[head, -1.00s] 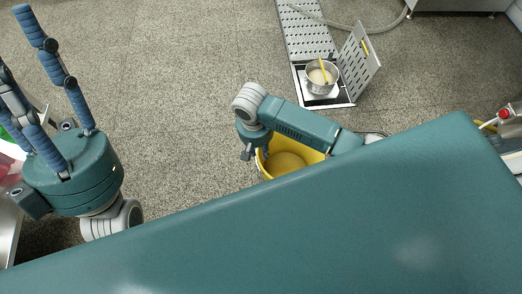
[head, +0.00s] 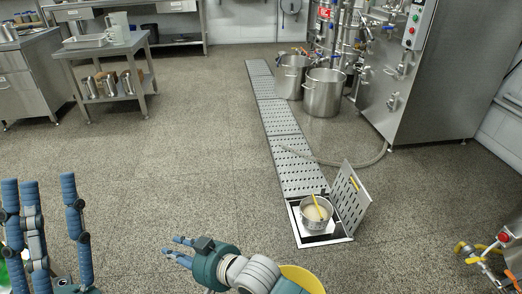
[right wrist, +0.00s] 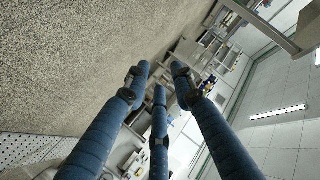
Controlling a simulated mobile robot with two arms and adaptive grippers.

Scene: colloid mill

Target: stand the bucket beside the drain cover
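The yellow bucket (head: 304,277) shows at the bottom edge of the head view, partly hidden behind my right arm and cut off by the frame. The perforated drain cover (head: 353,196) stands tilted up at the right side of the open drain pit (head: 334,240). A steel pot (head: 315,219) with a yellow handle sits in that pit. The bucket is nearer to me than the pit, with floor between. My right gripper (head: 175,247) points left, its fingers spread and empty, also in the right wrist view (right wrist: 160,80). My left gripper (head: 40,186) is open and empty at far left.
Closed drain grates (head: 283,137) run away from the pit. A hose (head: 345,164) lies across the floor. Two big pots (head: 323,92) and a steel machine (head: 425,75) stand behind. Red and yellow valves (head: 480,252) are at lower right. The left floor is clear.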

